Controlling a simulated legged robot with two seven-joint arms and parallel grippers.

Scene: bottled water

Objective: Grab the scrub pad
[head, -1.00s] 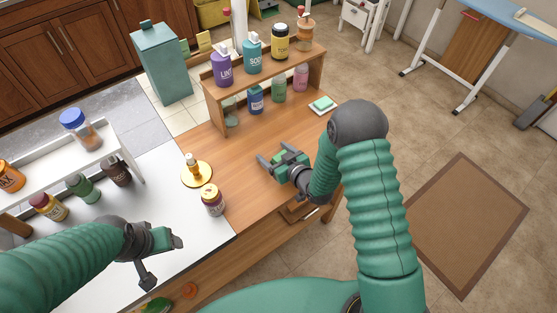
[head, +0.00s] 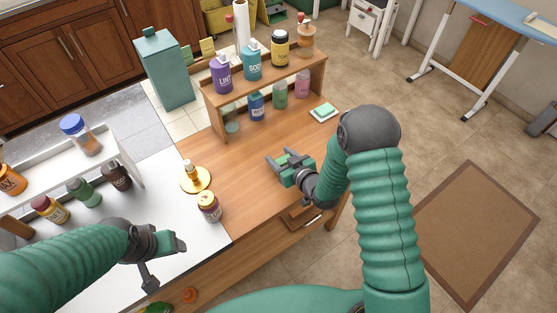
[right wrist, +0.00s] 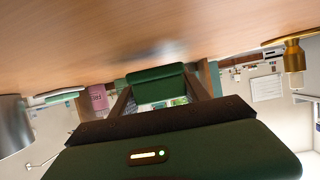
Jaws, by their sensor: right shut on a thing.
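The scrub pad (right wrist: 157,84) is a dark green block between the fingers of my right gripper in the right wrist view. It shows in the head view as a green patch (head: 295,159) in the jaws. My right gripper (head: 281,160) is shut on it, low over the wooden table; I cannot tell whether the pad touches the wood. The fingers partly hide the pad. My left gripper (head: 163,263) is open and empty above the white counter, far from the pad.
A small shelf (head: 262,78) with several bottles stands at the table's back. A dish with a pale green block (head: 323,111) sits at the right edge. A gold dispenser (head: 193,175) and a jar (head: 209,207) stand left. The wood between is clear.

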